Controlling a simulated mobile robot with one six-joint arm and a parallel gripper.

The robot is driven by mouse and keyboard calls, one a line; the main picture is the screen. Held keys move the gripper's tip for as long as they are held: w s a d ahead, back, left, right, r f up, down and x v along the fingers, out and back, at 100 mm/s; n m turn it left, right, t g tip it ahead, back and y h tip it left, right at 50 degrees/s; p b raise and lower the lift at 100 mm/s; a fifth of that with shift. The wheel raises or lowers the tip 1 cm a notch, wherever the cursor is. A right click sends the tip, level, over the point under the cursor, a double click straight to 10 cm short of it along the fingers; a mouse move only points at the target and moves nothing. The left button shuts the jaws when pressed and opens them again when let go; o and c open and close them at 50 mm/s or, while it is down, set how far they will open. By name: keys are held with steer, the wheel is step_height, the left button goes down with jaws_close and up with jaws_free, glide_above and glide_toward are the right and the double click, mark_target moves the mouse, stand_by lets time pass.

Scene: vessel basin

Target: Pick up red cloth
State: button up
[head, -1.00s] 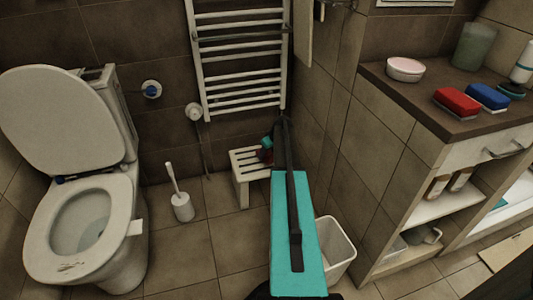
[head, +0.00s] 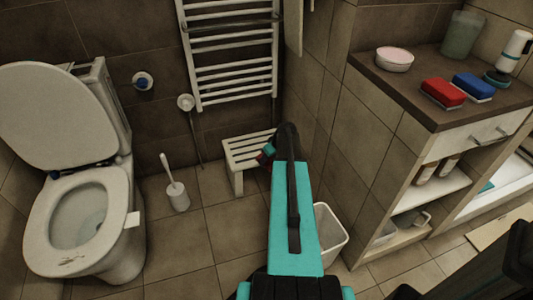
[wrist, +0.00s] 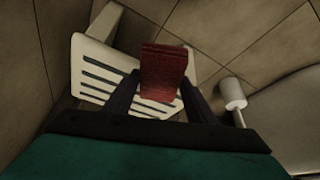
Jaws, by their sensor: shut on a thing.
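The red cloth (wrist: 164,72) is a folded, deep-red piece held between the two dark fingers of my gripper (wrist: 158,88) in the wrist view. My gripper is shut on it, with the white slatted stool (wrist: 92,72) behind and below. In the head view my gripper (head: 268,150) is at the right end of the white stool (head: 240,147), partly hidden by my arm. Only a small bit of red shows there. I cannot tell how far the cloth is above the seat.
A toilet (head: 80,225) with raised lid stands left, a toilet brush (head: 178,197) beside it. A white bin (head: 329,238) is right of my arm. A counter (head: 400,92) with red and blue sponges stands right. A towel rail (head: 230,60) is behind the stool.

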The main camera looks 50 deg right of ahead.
steer(key=shift+s+a, duration=0.35)
steer(key=shift+s, duration=0.2)
